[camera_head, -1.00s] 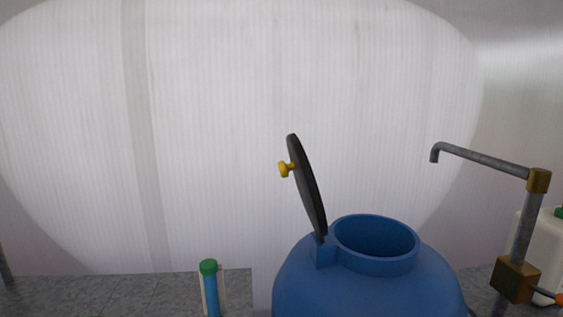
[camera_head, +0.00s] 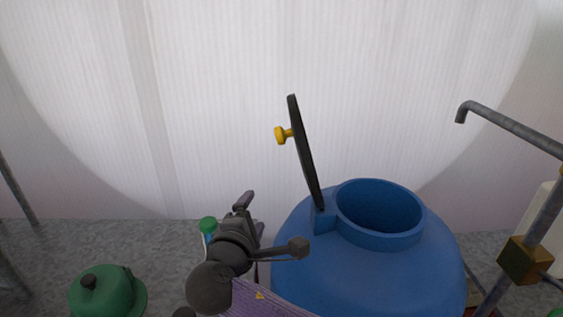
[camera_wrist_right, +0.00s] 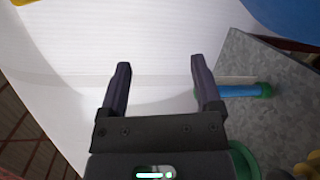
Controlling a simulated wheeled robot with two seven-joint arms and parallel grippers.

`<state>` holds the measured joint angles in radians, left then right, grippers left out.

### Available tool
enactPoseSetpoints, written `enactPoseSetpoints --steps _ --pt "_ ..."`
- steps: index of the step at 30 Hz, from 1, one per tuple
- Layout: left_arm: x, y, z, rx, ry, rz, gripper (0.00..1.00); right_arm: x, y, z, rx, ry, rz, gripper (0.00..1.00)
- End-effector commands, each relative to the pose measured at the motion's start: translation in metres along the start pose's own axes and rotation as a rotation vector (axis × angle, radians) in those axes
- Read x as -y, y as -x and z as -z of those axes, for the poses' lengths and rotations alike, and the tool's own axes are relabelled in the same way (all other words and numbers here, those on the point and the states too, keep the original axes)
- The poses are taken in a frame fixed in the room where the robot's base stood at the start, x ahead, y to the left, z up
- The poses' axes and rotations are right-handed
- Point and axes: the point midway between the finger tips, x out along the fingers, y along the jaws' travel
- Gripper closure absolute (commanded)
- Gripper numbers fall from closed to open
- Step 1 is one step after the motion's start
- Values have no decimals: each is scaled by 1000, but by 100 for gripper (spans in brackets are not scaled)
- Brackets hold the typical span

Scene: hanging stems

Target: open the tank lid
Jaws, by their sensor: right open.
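The blue tank (camera_head: 375,270) stands right of centre in the head view, with its round mouth uncovered. Its dark lid (camera_head: 306,150) stands nearly upright on the hinge at the left side of the mouth, leaning slightly left at the top. A yellow knob (camera_head: 281,135) sticks out from the lid's left face. My right gripper (camera_head: 246,203) is left of the tank and below the knob, apart from the lid. In the right wrist view its two fingers (camera_wrist_right: 160,66) are spread with nothing between them. Part of the blue tank (camera_wrist_right: 288,18) shows there at upper right. My left gripper is out of view.
A blue tube with a green cap (camera_head: 208,225) is partly hidden behind my right gripper. A green domed object (camera_head: 105,293) lies at lower left. A grey pipe (camera_head: 515,128) with a brass block (camera_head: 525,260) stands right of the tank.

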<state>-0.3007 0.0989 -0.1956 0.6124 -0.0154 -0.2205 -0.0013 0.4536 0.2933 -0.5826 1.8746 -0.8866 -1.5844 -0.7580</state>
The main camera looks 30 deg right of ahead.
Motion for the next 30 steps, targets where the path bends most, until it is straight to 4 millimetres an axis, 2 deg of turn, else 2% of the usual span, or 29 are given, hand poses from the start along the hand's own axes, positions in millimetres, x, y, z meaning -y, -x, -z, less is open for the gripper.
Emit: enactPoseSetpoints --steps 1,3,6,8,15,19,23,30 --pt "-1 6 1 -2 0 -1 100 -38 8 -14 53 -7 -75 17" --pt "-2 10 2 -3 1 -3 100 -74 19 -33 133 -15 -152 17" --pt "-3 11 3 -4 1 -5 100 -97 27 -48 197 -24 -201 17" --pt "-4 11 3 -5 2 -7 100 -100 23 -51 209 -23 -207 17" --pt "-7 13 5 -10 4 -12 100 -110 -31 -62 210 -20 -204 17" --pt "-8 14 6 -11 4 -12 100 -114 -54 -67 207 -21 -203 17" --pt "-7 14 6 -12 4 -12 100 -116 -65 -69 205 -23 -202 17" --pt "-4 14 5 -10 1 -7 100 -116 -66 -68 202 -24 -201 17"
